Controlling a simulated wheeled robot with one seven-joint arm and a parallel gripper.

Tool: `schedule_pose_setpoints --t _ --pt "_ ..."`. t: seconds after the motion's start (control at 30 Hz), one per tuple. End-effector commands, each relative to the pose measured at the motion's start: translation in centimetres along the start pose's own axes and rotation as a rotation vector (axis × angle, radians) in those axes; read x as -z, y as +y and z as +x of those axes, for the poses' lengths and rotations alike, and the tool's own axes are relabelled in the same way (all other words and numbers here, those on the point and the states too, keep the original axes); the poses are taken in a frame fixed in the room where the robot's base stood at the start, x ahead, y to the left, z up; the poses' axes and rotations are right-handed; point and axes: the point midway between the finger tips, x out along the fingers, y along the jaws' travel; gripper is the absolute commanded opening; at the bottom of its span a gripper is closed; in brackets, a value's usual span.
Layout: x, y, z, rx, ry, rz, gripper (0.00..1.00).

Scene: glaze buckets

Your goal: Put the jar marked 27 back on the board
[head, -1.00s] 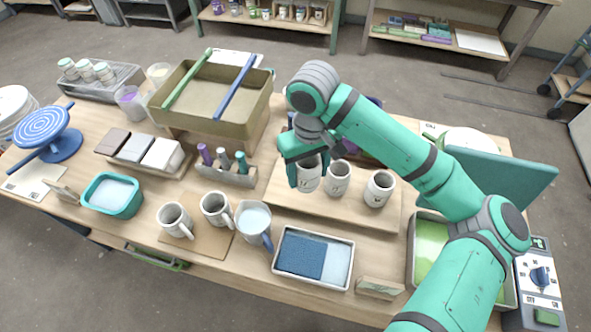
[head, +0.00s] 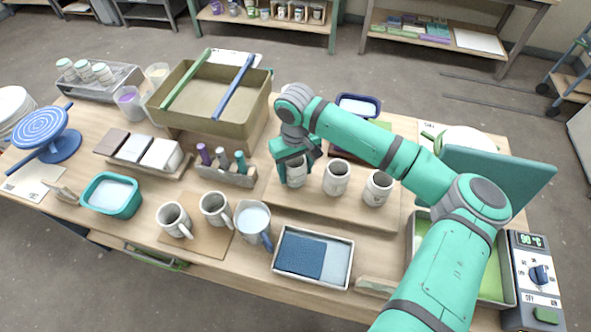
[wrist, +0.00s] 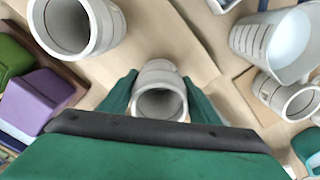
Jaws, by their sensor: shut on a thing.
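My gripper (head: 292,160) is shut on a pale grey jar (head: 297,175) at the left part of the light wooden board (head: 335,213). In the wrist view the held jar (wrist: 160,88) sits upright between the two green fingers, its open mouth toward the camera. I cannot tell whether its base touches the board. Two similar jars stand on the board to its right, a middle one (head: 336,178) and a right one (head: 377,188). Marks on the jars are too small to read, so I cannot tell which is 27.
A rack with several coloured-handled tools (head: 228,174) stands close left of the gripper. A jug (head: 252,222) and two mugs stand front left. A tray with a blue pad (head: 313,258) lies in front of the board. The board's front strip is clear.

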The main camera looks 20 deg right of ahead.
Motion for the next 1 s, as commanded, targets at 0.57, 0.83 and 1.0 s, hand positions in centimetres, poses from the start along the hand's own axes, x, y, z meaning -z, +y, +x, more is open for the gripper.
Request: schedule_pose_setpoints --t 0.57,0.83,1.0 --pt "0.0 0.0 0.3 0.000 0.000 0.000 0.75" --pt "0.0 0.1 -0.1 -0.001 0.001 0.000 0.75" --pt "0.0 0.0 -2.5 0.000 0.002 -0.001 0.75"
